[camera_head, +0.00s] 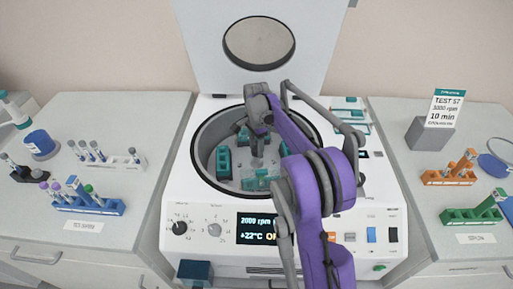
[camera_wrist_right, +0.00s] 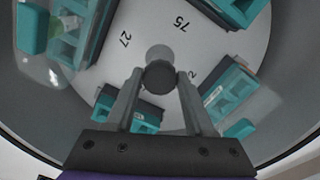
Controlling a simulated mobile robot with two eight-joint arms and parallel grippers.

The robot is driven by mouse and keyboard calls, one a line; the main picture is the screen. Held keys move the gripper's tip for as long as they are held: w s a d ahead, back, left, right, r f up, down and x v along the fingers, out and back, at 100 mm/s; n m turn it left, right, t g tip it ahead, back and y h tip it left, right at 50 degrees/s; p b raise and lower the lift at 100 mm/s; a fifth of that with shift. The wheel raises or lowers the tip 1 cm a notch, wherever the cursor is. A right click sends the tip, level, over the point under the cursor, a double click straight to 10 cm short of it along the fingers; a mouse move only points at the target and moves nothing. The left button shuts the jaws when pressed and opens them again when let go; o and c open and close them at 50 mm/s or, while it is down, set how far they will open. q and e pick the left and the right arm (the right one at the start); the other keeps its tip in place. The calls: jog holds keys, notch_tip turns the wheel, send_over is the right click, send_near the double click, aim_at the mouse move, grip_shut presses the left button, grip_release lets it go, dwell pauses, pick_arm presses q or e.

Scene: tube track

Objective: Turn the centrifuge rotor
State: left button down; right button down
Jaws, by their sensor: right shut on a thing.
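The centrifuge (camera_head: 180,215) stands in the middle with its lid (camera_head: 205,50) raised. Its rotor (camera_head: 241,157) lies inside the round bowl and carries several teal tube holders; it also shows in the right wrist view (camera_wrist_right: 225,60), with printed numbers. My right gripper (camera_head: 257,150) reaches down into the bowl at the rotor's centre. In the right wrist view its two fingers (camera_wrist_right: 159,80) are shut on the dark round central knob (camera_wrist_right: 160,77). My arm hides the right part of the bowl. My left gripper is not in view.
A blue rack (camera_head: 90,205) and a white rack (camera_head: 112,163) with tubes stand on the left counter. Orange (camera_head: 447,178) and green (camera_head: 472,216) racks and a sign (camera_head: 444,108) stand on the right. The bowl wall (camera_head: 200,160) surrounds my gripper.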

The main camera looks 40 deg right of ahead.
jog(key=shift+m, duration=0.6)
jog(key=shift+c, duration=1.3)
grip_release()
notch_tip(320, 180, up, 11)
jog(key=shift+p, duration=0.3)
